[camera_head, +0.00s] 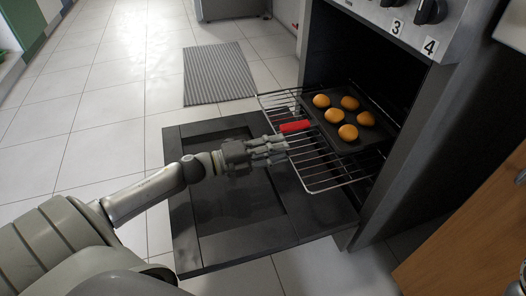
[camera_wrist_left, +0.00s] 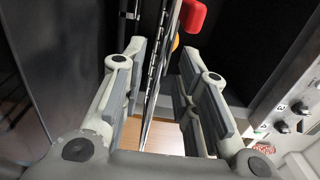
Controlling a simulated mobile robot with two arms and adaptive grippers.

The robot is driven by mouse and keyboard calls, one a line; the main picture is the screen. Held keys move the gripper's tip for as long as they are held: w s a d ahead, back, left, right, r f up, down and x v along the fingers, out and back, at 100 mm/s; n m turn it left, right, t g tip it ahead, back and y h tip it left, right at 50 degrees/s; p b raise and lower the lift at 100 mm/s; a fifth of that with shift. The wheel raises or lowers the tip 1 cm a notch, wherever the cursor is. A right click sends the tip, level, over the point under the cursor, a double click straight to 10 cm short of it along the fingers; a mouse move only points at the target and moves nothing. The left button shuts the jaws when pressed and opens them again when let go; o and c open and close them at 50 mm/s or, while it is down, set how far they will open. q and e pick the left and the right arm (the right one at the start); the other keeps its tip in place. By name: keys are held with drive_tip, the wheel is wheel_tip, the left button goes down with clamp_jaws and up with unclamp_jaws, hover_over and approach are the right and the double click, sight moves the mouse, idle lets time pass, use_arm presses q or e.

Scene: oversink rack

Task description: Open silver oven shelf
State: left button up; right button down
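The silver wire oven shelf (camera_head: 322,172) sticks partway out of the oven, above the lowered door. A red grip piece (camera_head: 295,127) is on its front part; a red piece also shows in the left wrist view (camera_wrist_left: 193,15). My left gripper (camera_head: 283,150) is at the shelf's front edge, just in front of the red piece. In the left wrist view the fingers (camera_wrist_left: 165,80) are apart, with the shelf wires (camera_wrist_left: 157,70) running between them and gaps visible.
A dark baking tray (camera_head: 352,142) with several round orange-brown buns sits on the shelf. The dark oven door (camera_head: 215,245) lies open below. A grey ribbed mat (camera_head: 217,75) lies on the tiled floor behind. A wooden cabinet front (camera_head: 465,240) stands at the right.

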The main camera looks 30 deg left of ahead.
use_arm(q)
drive_tip(key=shift+v, duration=1.95)
